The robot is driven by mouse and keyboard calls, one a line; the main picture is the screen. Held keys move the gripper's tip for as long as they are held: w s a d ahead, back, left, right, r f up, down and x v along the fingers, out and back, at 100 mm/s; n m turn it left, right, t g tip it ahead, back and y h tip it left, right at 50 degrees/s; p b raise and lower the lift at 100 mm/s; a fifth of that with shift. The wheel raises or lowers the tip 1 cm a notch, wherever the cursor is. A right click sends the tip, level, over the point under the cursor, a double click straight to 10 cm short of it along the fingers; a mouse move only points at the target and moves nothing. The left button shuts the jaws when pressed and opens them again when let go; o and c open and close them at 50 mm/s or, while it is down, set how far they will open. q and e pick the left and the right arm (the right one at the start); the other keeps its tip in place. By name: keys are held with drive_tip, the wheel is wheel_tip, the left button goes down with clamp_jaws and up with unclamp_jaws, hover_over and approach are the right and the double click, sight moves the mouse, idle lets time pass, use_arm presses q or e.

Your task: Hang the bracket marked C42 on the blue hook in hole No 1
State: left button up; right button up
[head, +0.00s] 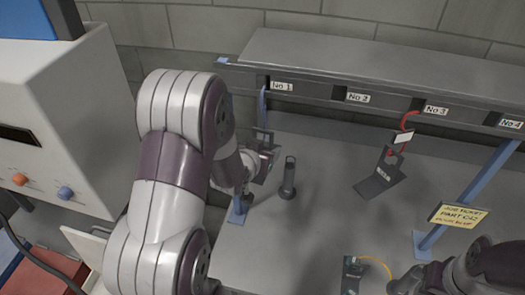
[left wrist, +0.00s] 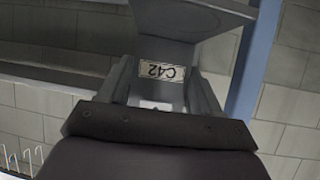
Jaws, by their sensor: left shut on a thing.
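The bracket marked C42 (left wrist: 190,22) shows its label upside down in the left wrist view, between the fingers of my left gripper (left wrist: 158,92). In the head view the dark bracket (head: 265,143) is just below the blue hook (head: 262,103), which hangs from hole No 1 (head: 265,82). My left gripper (head: 257,165) is shut on the bracket, partly hidden by its own wrist. The hook's lower end meets the bracket's top in the picture; I cannot tell whether it passes through the opening. My right gripper (head: 408,284) is at the lower right edge, its jaws unclear.
Another bracket (head: 380,178) hangs by a red hook (head: 407,120) at No 3. A short dark post (head: 288,180) stands right of the left gripper. Blue posts (head: 470,208) support the rail (head: 315,93). A yellow job ticket (head: 458,214) is at right. A white machine (head: 60,120) stands left.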

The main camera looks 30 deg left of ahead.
use_arm(q)
drive_tip(key=shift+f+b, duration=1.3)
drive_tip(key=shift+b, duration=0.05)
idle(0.3)
drive_tip(key=o, duration=1.3)
drive_tip(key=shift+o, duration=1.3)
drive_tip(key=shift+s, duration=0.1)
